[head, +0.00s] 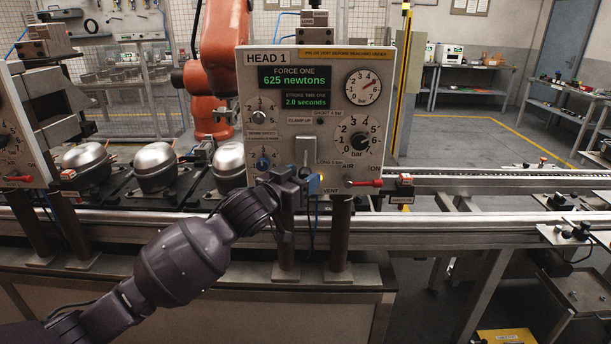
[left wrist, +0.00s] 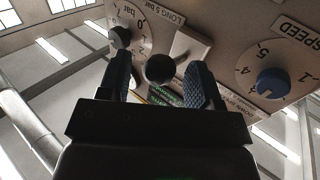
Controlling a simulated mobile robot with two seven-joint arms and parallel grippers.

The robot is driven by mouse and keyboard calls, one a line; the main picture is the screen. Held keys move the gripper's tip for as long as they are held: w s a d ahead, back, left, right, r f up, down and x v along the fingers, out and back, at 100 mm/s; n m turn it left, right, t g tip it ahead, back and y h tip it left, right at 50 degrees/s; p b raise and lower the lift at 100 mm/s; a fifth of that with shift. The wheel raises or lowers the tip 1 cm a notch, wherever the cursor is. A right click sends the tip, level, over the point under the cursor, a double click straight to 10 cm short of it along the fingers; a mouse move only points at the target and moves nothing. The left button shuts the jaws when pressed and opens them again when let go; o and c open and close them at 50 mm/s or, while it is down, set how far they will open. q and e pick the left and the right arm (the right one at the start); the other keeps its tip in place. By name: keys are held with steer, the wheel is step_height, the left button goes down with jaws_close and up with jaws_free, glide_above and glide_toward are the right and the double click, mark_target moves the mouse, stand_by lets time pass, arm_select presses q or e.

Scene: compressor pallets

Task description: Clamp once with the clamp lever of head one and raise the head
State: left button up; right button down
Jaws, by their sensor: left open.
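The head one panel (head: 335,75) stands upright in the middle of the head view. Its display (head: 294,77) reads force one 625 newtons, stroke time one 2.0 seconds. The clamp lever's pale plate (head: 306,150) is low on the panel. In the left wrist view the lever's round black knob (left wrist: 160,68) sits between my two blue-padded fingers. My left gripper (head: 309,181) is open around the knob; I cannot tell whether either finger touches it. My right gripper is not in view.
A blue speed knob (head: 263,163) is left of my gripper, and a red-handled air valve (head: 365,183) is to its right. A pressure gauge (head: 363,87) is above. Silver compressors (head: 154,167) stand on the conveyor behind. Another panel (head: 20,130) is at far left.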

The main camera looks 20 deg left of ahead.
arm_select(q)
steer(key=shift+x, duration=0.85)
jaws_close()
